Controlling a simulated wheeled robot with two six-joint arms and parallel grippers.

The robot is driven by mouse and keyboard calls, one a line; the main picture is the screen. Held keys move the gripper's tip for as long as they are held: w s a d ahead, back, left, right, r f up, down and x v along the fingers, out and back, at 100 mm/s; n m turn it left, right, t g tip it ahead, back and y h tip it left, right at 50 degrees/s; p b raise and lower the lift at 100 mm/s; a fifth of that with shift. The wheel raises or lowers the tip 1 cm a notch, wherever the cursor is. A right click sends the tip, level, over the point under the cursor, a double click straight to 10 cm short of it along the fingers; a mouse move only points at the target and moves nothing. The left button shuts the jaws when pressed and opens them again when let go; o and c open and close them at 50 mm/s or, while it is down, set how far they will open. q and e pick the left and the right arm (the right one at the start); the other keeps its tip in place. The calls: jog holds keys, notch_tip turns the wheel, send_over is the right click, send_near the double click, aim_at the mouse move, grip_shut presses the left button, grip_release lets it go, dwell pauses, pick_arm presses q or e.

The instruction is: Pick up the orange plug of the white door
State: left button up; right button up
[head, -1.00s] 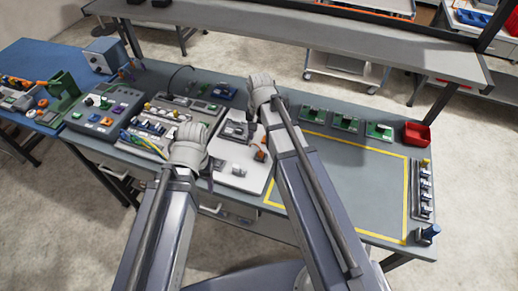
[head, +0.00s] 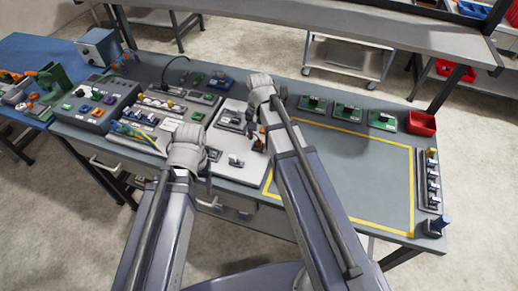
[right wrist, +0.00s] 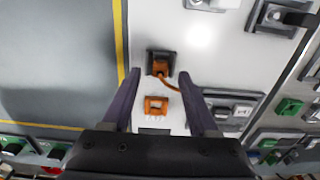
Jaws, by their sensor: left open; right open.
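The white door is a pale panel (head: 218,166) lying on the bench in the head view, and it fills the middle of the right wrist view (right wrist: 215,65). The orange plug (right wrist: 160,67) sits in a dark square holder on it, with an orange cable running off to the lower right. My left gripper (head: 205,160) is open and empty over the panel's left side.
A yellow-outlined area (head: 340,175) right of the panel is clear. Green boards (head: 347,112) and a red bin (head: 422,123) stand along the back right. A grey control box (head: 100,103) and other fixtures crowd the left. A raised shelf (head: 330,35) runs behind.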

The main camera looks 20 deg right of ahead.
jog(key=shift+f, duration=0.75)
jog(key=shift+r, duration=0.1)
grip_shut()
